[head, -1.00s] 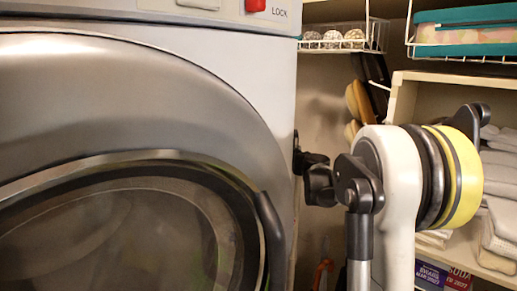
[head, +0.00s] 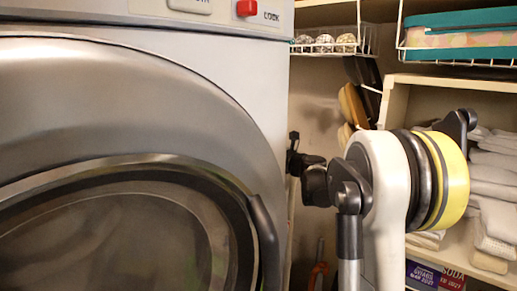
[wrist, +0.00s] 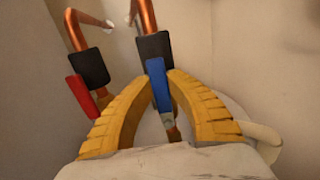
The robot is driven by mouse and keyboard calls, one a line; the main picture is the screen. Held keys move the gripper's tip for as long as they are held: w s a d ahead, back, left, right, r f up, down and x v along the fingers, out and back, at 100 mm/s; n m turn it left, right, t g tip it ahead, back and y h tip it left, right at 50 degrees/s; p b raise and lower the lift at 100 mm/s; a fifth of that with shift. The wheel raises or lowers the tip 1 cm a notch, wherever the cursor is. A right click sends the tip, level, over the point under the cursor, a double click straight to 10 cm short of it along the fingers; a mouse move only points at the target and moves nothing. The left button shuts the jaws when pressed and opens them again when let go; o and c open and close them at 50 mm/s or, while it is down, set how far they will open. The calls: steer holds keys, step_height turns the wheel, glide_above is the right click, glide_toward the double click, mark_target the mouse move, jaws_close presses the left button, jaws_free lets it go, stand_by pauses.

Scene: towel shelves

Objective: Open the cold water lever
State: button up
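In the wrist view the cold water lever (wrist: 159,86) is the blue handle on a black valve body (wrist: 153,46) with a copper pipe. It points down toward me, between the yellow fingers of my gripper (wrist: 158,78). Both fingertips lie close against its sides and look shut on it. A red lever (wrist: 78,96) hangs from a second black valve to the left, outside the fingers. In the head view the levers and fingers are hidden behind the washing machine (head: 215,100).
The washing machine's side stands close left of my arm. Shelves with towels (head: 495,185), a wire basket (head: 335,48) and a teal box (head: 460,35) are at right. A pale hose (wrist: 265,140) curves right of the fingers.

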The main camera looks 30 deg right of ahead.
steer(key=o, duration=0.5)
steer(key=shift+c, duration=0.2)
steer(key=shift+s, duration=0.1)
steer(key=s+d, duration=0.1)
steer(key=s, duration=1)
steer(key=shift+s+d, duration=0.15)
steer(key=shift+s, duration=0.2)
